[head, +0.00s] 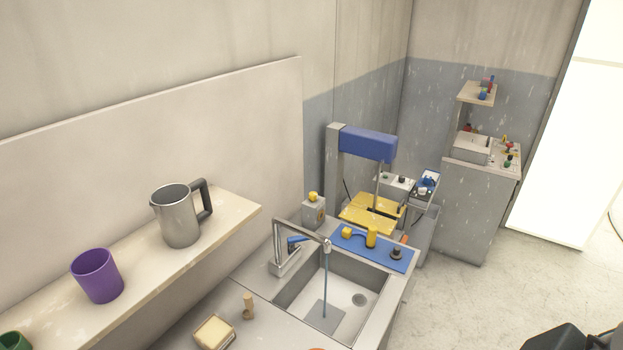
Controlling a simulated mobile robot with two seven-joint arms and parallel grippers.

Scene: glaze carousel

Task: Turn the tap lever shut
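The grey metal tap (276,245) stands at the back left edge of the sink (345,297), its spout reaching right over the basin. A blue lever (298,240) sticks out from the tap's body towards the right. A thin blue stream of water (325,285) runs from the spout down into the basin, so the tap is running. Neither of my grippers shows at the tap. A dark part at the bottom right corner seems to be mine, but no fingers show there.
A shelf (240,212) at left holds a metal jug (178,215) and a purple cup (97,275). A sponge-like block (214,332) and a small wooden peg (248,306) are left of the sink. A blue mat (388,257) with yellow items lies behind the basin.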

